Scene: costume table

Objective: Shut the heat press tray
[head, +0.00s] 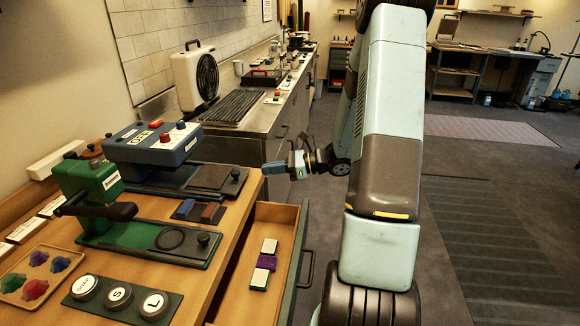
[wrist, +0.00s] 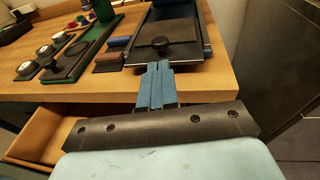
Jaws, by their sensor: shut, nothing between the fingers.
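The heat press appears to be the blue machine (head: 155,142) with a red knob and dials on top, on the wooden table. Its dark flat tray (head: 215,180) sticks out to the right and carries a black knob. In the wrist view the tray (wrist: 187,32) and its knob (wrist: 160,43) lie just beyond my fingertips. My gripper (head: 268,168) is shut and empty, right of the tray's front end, past the table edge. In the wrist view the closed blue fingers (wrist: 157,66) point at the tray's front edge; I cannot tell whether they touch it.
A green press (head: 95,200) stands nearer on the table. Round lettered buttons (head: 118,298) and a tray of colored pieces (head: 38,272) lie left. An open drawer (head: 285,240) holding small blocks juts out below. A steel counter with a fan (head: 197,78) stands behind.

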